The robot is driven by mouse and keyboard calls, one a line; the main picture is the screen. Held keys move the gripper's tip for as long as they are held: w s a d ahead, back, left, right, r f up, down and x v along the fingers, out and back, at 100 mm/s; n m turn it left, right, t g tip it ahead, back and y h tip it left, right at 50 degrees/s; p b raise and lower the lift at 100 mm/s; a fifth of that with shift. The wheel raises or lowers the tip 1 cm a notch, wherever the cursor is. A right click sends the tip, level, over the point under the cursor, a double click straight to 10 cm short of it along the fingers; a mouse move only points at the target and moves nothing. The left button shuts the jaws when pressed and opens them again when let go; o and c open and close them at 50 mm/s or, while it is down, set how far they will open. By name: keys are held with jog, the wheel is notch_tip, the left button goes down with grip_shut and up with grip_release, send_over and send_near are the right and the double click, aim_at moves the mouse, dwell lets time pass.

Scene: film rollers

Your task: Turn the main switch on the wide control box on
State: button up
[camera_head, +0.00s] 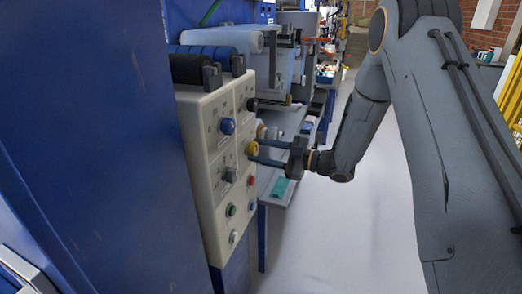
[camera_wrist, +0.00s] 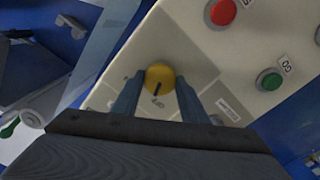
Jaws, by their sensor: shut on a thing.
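The control box (camera_head: 212,205) is a cream panel on the left in the head view, with several knobs and buttons. A round yellow knob (camera_head: 251,149) sits on its right side. In the wrist view the yellow knob (camera_wrist: 160,77) has a dark pointer line slanting down toward a label that seems to read OFF. My gripper (camera_head: 259,151) reaches in from the right and is shut on the yellow knob, with one finger on each side. The gripper also shows in the wrist view (camera_wrist: 160,87). The knob's sides are partly hidden by the fingers.
Near the yellow knob are a blue knob (camera_head: 228,127), a grey knob (camera_head: 229,175), a black knob (camera_head: 252,104), a red button (camera_wrist: 223,12) and a green button (camera_wrist: 270,79). Dark rollers (camera_head: 190,68) lie above the box. The pale floor (camera_head: 345,235) is clear on the right.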

jog(key=m+p, duration=0.2)
jog(key=m, duration=0.3)
jog(key=shift+m, duration=0.3)
jog(key=m+p, duration=0.1)
jog(key=m, duration=0.4)
jog(key=shift+m+p, duration=0.3)
jog(key=shift+m, duration=0.1)
jog(key=o, duration=1)
jog(key=shift+o, duration=0.2)
jog(key=b+v, duration=0.1)
jog(key=v, duration=0.6)
jog(key=shift+s+d, duration=0.15)
jog(key=shift+d, duration=0.2)
